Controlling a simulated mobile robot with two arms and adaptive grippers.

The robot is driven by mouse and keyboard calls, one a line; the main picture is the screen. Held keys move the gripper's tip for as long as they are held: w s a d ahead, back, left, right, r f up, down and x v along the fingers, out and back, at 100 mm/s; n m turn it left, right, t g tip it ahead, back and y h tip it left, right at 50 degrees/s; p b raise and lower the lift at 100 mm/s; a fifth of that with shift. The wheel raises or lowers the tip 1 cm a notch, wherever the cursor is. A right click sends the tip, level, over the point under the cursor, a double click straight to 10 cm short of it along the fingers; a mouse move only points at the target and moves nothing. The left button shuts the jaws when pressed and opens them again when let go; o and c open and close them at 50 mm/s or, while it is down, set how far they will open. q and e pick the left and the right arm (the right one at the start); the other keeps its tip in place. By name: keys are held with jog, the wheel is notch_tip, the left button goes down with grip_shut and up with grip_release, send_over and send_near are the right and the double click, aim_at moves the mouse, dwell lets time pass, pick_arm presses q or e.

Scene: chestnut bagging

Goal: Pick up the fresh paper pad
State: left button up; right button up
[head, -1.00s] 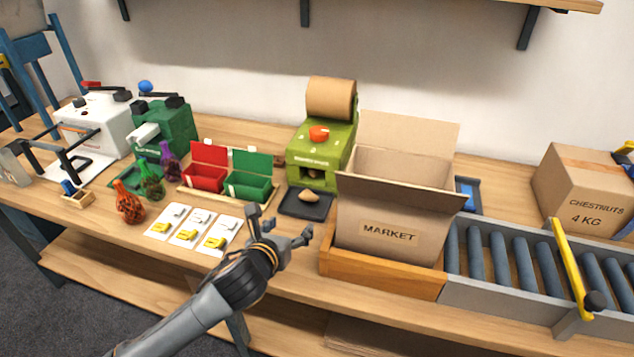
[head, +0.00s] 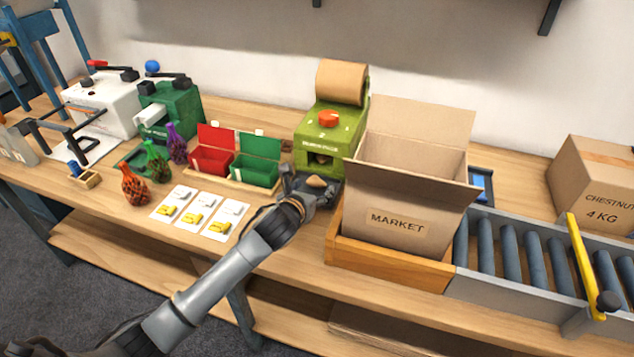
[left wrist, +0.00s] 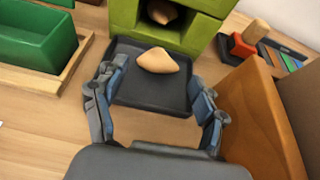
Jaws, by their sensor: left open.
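The paper pad (head: 317,182) is a small crumpled tan lump. It lies on a dark tray (left wrist: 150,98) in front of the green dispenser (head: 331,135), and the pad shows clearly in the left wrist view (left wrist: 158,60). My left gripper (head: 311,187) is open at the tray's near edge. In the left wrist view its two fingers (left wrist: 153,97) stand on either side of the tray, with the pad a little beyond the fingertips and nothing between them. Another tan piece shows inside the dispenser's opening (left wrist: 162,12). My right gripper is not in view.
The wooden frame (head: 388,258) with the open MARKET box (head: 400,222) stands close to the gripper's right. The red bin (head: 212,160) and green bin (head: 255,172) are to its left. Cards (head: 195,215) and net bags (head: 134,187) lie farther left.

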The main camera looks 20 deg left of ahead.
aim_at(315, 185)
pick_arm(q)
jog(key=x, duration=0.4)
jog(key=shift+w, duration=0.15)
jog(key=c, duration=0.8)
